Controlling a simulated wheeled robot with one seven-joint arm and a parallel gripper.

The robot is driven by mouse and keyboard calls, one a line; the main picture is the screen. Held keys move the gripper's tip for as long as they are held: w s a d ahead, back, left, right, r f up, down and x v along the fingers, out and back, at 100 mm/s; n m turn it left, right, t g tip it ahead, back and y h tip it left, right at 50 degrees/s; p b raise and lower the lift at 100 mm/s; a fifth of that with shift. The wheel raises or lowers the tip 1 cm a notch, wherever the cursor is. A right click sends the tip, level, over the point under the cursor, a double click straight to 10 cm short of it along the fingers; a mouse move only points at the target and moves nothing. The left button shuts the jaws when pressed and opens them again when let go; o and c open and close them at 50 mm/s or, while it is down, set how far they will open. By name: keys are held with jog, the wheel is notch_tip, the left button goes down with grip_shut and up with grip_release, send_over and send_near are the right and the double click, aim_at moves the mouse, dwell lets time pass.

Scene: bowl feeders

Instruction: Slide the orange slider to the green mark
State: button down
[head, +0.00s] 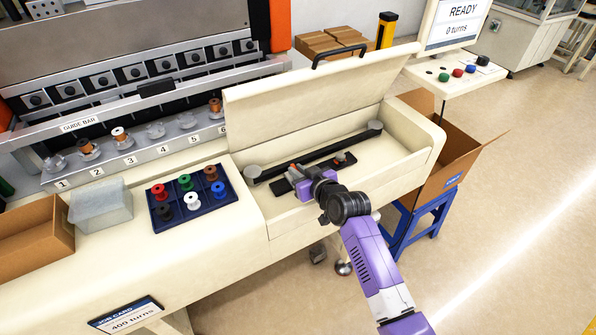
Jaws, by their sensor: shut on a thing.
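A dark slide bar (278,187) lies inside the open cream machine compartment. A small orange piece, apparently the orange slider (294,167), shows on the bar beside my gripper (297,174). My gripper reaches in from the front right and is shut on the slider, with its purple body covering part of the bar.
The raised lid (300,95) stands behind the bar. A long black belt (320,150) runs between two grey pulleys behind it. The compartment's front wall (290,222) is close below my gripper. A blue tray (226,210) of spools stands to the left.

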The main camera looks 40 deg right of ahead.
jog(key=d+b, duration=0.2)
jog(key=d, duration=0.1)
jog(key=shift+s+f, duration=0.15)
jog(key=shift+s, duration=0.25)
jog(key=shift+s+d, duration=0.1)
jog(key=shift+d, duration=0.15)
jog(key=c, duration=1.4)
grip_release()
jog(key=shift+c, duration=0.2)
jog(key=shift+b+v, duration=0.5)
jog(key=shift+v, duration=3.5)
